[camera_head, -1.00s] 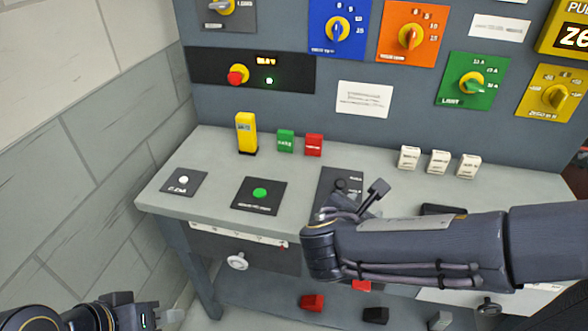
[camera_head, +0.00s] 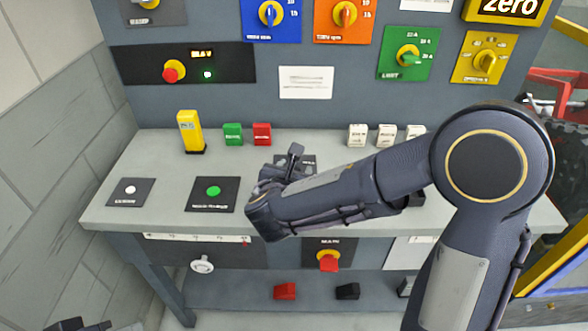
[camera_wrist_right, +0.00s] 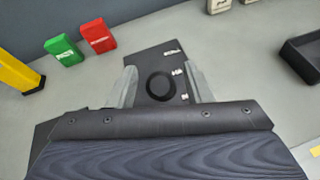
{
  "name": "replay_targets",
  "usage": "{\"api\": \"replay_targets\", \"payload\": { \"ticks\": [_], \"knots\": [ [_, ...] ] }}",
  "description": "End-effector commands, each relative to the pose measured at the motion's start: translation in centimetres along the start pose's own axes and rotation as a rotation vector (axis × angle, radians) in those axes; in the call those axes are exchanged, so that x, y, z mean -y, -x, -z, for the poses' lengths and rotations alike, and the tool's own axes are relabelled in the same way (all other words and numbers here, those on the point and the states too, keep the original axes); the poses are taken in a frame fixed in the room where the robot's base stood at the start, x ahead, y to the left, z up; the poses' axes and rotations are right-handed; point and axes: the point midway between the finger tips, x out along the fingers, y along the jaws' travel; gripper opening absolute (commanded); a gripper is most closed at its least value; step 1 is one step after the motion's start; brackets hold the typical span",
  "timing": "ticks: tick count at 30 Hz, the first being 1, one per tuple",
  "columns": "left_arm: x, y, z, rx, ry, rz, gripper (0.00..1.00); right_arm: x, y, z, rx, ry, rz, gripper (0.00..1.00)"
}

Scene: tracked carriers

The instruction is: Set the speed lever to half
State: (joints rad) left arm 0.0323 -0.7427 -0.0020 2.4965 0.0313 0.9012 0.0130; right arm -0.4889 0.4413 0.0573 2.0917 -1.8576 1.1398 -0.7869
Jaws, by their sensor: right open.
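The speed lever appears to be the round black knob (camera_wrist_right: 159,86) on a black plate (camera_wrist_right: 152,58) with small white labels along its right side, in the right wrist view. The knob lies level with the space between the middle and lowest labels; their words are too blurred to be sure. My right gripper (camera_wrist_right: 163,88) is open, with one finger on each side of the knob and gaps visible. In the head view my right gripper (camera_head: 290,163) covers most of the plate (camera_head: 309,161). Part of my left gripper (camera_head: 82,325) shows at the bottom left edge; its jaws are unclear.
A yellow block (camera_head: 190,133), green block (camera_head: 233,134) and red block (camera_head: 262,134) stand left at the back of the bench. White blocks (camera_head: 357,135) stand right. A green button (camera_head: 213,191) is on the left. A black tray (camera_wrist_right: 303,60) lies right of the knob.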

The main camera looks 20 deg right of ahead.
Motion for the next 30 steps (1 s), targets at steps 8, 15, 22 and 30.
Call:
{"api": "replay_targets", "payload": {
  "ticks": [8, 15, 22, 30],
  "knots": [
    [0.0, 0.0, 0.0, 0.0, 0.0, 0.0, 0.36, 0.0, 0.0, 0.0, 0.0, -0.001, 0.0, 0.23],
    [0.0, 0.0, 0.0, 0.0, 0.0, 0.0, 0.36, 0.0, 0.0, 0.0, 0.0, -0.001, 0.0, 0.0],
    [-0.2, 0.4, 0.2, 0.0, 0.0, 0.0, 0.36, 0.0, 0.0, -0.2, -0.009, 0.001, 0.002, 0.0],
    [-1.6, 3.5, 1.8, 0.0, 0.0, 0.0, 0.36, -0.4, -0.4, -1.7, -0.11, 0.015, 0.026, 0.0]
  ]
}}
